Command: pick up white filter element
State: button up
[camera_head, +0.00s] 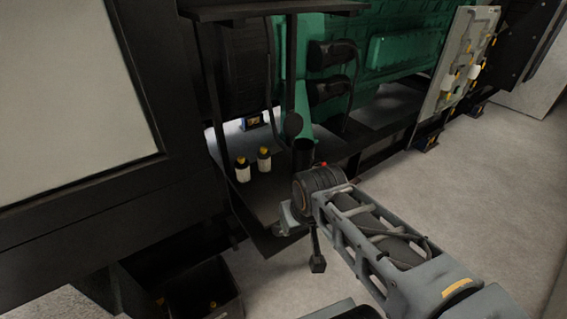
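No held object shows.
A black upright post (289,70) and an overhead plate (270,9) frame the shelf. A green engine (385,55) stands behind. A dark cylinder (304,152) is beside the shelf. A dark bin (205,290) with yellow bits inside is at lower left. Floor at right is clear.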

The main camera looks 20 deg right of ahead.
aim_at(242, 165)
jog(key=z, duration=1.8)
jog(key=i, duration=1.65)
jog(key=u, duration=3.8)
jog(key=i, duration=0.5)
jog(key=u, duration=0.1)
